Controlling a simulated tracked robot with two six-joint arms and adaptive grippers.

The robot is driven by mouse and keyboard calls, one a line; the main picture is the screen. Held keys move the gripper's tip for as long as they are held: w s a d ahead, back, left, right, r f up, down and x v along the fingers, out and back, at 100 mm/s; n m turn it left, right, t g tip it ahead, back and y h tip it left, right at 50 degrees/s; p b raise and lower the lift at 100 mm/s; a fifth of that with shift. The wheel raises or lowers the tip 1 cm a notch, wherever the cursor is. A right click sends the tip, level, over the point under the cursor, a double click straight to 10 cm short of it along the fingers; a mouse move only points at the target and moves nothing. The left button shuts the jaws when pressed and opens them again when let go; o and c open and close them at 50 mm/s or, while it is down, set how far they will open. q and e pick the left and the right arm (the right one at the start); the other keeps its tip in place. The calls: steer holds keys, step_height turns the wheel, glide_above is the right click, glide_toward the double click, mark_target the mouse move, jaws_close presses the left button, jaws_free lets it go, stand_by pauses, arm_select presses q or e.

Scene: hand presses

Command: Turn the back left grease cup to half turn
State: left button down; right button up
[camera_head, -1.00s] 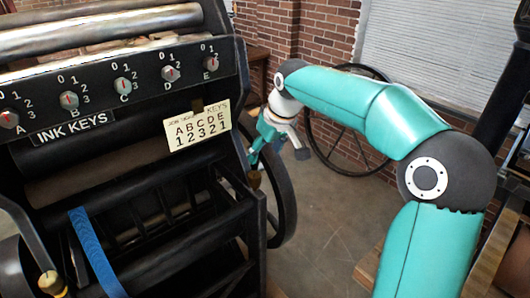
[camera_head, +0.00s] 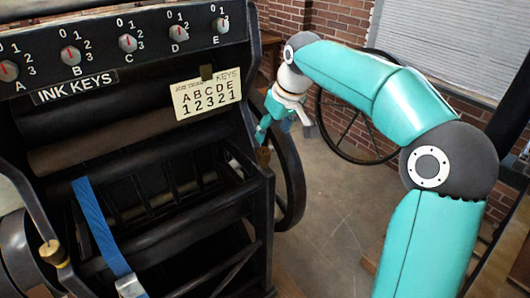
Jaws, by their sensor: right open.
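A brass grease cup (camera_head: 53,254) sits on the press frame at the lower left. A second small brass-coloured cup (camera_head: 264,156) sits on the right side of the press. I cannot tell from this view which of them is the back left cup, and neither turn position can be read. My right gripper (camera_head: 284,131) is open and points down beside the press's right side. One teal finger is just above the right-hand cup; I cannot tell whether it touches it. My left gripper is out of view.
The black press carries a row of ink keys (camera_head: 127,43) and a card (camera_head: 207,97). A blue strap (camera_head: 98,229) hangs at its front. A dark wheel (camera_head: 291,170) stands at its right side. Open floor (camera_head: 325,220) lies right of the press.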

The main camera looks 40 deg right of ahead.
mark_target(265, 152)
steer(key=x, duration=0.9)
steer(key=shift+w+f, duration=0.1)
steer(key=shift+f, duration=0.25)
steer(key=shift+c, duration=0.2)
steer(key=c, duration=1.1)
